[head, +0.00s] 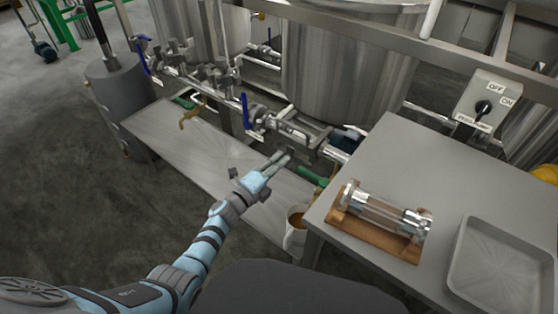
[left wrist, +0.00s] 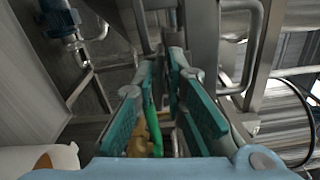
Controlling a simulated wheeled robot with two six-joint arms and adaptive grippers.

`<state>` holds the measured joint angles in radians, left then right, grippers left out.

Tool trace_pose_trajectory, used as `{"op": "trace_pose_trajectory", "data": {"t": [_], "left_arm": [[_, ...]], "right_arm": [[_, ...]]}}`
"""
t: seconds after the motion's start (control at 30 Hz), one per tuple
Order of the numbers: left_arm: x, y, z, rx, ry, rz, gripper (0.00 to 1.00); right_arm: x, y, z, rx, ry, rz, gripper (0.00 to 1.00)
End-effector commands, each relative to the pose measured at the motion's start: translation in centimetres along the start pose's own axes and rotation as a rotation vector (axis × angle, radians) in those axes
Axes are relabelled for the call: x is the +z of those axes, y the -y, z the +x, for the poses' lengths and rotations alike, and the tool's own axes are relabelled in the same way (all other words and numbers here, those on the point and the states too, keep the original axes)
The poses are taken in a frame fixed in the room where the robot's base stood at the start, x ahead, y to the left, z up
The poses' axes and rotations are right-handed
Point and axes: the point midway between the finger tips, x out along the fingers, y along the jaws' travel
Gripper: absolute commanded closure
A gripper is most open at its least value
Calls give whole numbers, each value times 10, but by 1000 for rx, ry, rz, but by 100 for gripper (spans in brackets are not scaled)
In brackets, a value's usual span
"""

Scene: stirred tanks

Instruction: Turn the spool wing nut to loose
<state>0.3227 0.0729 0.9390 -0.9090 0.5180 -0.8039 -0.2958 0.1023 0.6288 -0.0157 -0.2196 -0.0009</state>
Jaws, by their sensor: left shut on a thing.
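My left gripper (head: 281,158) reaches in from the lower left, up to the pipe line in front of the large steel tank. Its fingertips are just below and in front of the steel pipe fittings (head: 297,130). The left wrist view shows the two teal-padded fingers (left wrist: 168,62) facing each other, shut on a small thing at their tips. By its place at the fittings this is the spool wing nut, but it is hidden between the fingers, and its angle cannot be told. My right gripper is not in view.
A green-handled brass valve (head: 308,176) and a cup (head: 294,238) are right of my left gripper. A blue lever (head: 246,112) stands left of the fittings. The table (head: 385,160) at right bears a glass tube on a wooden cradle (head: 372,237) and a tray (head: 505,270).

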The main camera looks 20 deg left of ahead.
Motion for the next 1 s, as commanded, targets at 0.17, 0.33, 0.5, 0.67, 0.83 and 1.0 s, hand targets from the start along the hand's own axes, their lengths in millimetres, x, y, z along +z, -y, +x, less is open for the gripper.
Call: {"op": "trace_pose_trajectory", "data": {"t": [0.17, 0.33, 0.5, 0.67, 0.83, 1.0], "left_arm": [[0, 2, 1, -5, 0, -85, 100], [0, 2, 1, -5, 0, -131, 100], [0, 2, 1, -6, 0, -148, 100], [0, 2, 2, -6, 0, -149, 100], [0, 2, 2, -7, 0, -148, 100], [0, 2, 1, -5, 0, -148, 70]], "right_arm": [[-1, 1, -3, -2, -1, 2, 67], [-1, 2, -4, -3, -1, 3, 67], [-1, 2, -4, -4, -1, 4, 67], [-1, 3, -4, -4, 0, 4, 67], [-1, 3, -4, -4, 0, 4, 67], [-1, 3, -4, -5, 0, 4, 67]]}}
